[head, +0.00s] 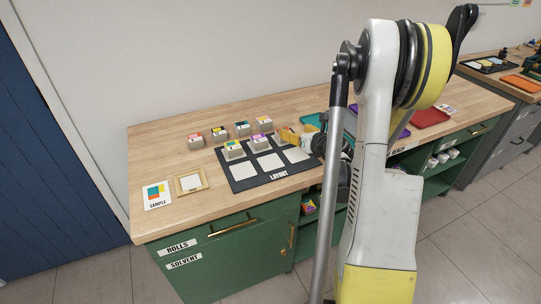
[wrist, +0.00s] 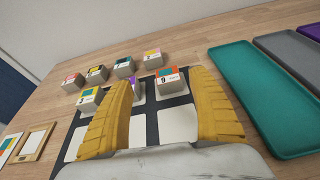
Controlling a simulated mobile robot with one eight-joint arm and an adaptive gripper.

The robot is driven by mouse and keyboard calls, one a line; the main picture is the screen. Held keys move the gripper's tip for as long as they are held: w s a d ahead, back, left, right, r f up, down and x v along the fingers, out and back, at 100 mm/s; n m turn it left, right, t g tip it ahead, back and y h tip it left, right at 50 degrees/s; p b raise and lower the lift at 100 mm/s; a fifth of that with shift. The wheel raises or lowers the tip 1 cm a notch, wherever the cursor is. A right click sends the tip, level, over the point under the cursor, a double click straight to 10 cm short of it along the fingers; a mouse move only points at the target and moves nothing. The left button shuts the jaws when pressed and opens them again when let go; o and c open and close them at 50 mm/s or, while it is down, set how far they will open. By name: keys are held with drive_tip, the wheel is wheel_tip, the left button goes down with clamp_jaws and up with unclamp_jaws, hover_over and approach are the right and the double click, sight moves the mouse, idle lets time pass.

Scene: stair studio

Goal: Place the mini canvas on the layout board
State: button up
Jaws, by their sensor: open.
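The dark layout board (head: 233,182) lies on the wooden bench and has pale squares; its front row is bare. A block-like mini canvas with an orange and teal top marked 9 (wrist: 168,82) appears to stand on the board's back right square, between my fingers. In the head view my gripper hides it. My gripper (wrist: 160,98) is open, its yellow ribbed fingers apart over the board. A green and yellow canvas (head: 234,150) stands on the back left square, and a purple-marked one (head: 260,142) on the back middle square. I cannot tell whether my fingers touch any block.
Several more canvases, including a red-topped one (head: 195,139), stand in a row behind the board. A sample card (head: 157,196) and a small frame (head: 191,183) lie at left. A teal tray (wrist: 258,100) and a grey tray (wrist: 290,62) lie to the right.

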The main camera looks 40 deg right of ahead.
drive_tip(key=a+r+m+t+h, duration=0.1)
drive_tip(key=a+r+m+h, duration=0.1)
drive_tip(key=a+r+m, duration=0.35)
drive_tip(key=a+r+m+h, duration=0.1)
drive_tip(key=a+r+m, duration=0.1)
drive_tip(key=r+m, duration=0.65)
drive_tip(key=a+r+m+t+h, duration=0.15)
drive_tip(key=a+r+m, duration=0.25)
drive_tip(key=r, duration=0.5)
drive_tip(key=s+a+f+m+g+y, duration=0.2)
drive_tip(key=s+a+f+m+g, duration=0.1)
drive_tip(key=s+a, duration=0.4)
drive_tip(key=s+a+f+m+g+y, duration=0.3)
drive_tip(key=s+a+f+m, duration=0.3)
drive_tip(key=a, duration=0.4)
drive_tip(key=s+a+f+m+g+y, duration=0.3)
drive_tip(key=s+a+f+m, duration=0.1)
drive_tip(key=s+a, duration=0.3)
drive_tip(key=shift+s+a+f+m, duration=0.35)
drive_tip(key=shift+a+m, duration=0.35)
drive_tip(key=shift+a, duration=0.4)
